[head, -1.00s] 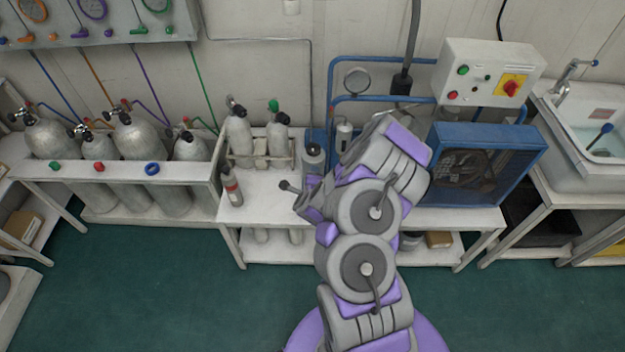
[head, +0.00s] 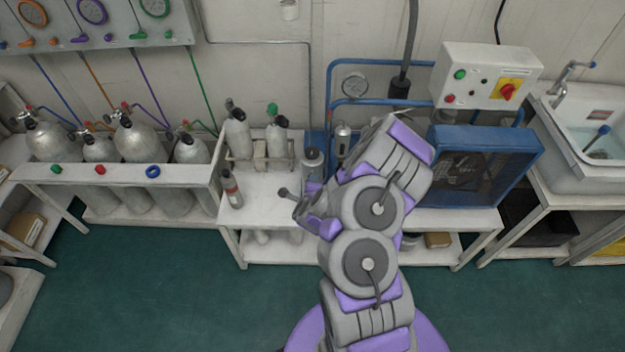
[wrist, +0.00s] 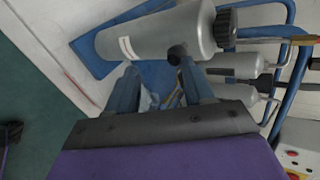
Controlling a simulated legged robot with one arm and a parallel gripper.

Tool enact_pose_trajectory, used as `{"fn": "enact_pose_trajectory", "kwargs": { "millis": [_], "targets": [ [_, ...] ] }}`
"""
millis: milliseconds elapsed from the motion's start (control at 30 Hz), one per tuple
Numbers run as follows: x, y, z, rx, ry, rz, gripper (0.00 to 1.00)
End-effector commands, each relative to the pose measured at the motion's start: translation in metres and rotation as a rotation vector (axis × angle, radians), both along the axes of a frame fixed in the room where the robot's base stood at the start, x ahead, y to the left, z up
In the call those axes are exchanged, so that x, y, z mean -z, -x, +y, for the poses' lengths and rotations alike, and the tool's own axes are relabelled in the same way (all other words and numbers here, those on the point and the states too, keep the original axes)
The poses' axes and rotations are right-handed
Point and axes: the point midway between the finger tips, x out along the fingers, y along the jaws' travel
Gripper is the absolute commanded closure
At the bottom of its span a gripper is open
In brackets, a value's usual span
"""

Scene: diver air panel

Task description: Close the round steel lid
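My gripper (wrist: 157,66) shows in the wrist view with its two dark fingers apart and nothing clearly held between them. A grey metal cylinder with a black ribbed cap (wrist: 160,36) lies across the view just beyond the fingertips. A short dark stub on the cylinder is close to the right finger; I cannot tell if they touch. I cannot clearly make out the round steel lid in either view.
Two small tanks stand in a rack (head: 258,150) on the bench, with a small grey bottle (head: 232,190) in front. A blue framed machine (head: 480,165) and a control box (head: 488,75) are at right. Larger tanks (head: 135,135) stand at left. Green floor is clear in front.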

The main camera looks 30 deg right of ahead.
Motion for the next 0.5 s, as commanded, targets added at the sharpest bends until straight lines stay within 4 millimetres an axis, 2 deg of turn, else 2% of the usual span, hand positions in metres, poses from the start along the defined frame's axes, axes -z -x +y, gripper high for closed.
{"fn": "enact_pose_trajectory", "kwargs": {
  "millis": [33, 500],
  "targets": [
    [-0.006, 0.002, 0.002, -0.003, 0.003, 0.005, 0.49],
    [-0.022, 0.018, 0.010, -0.004, 0.007, -0.005, 0.49]
  ]
}}
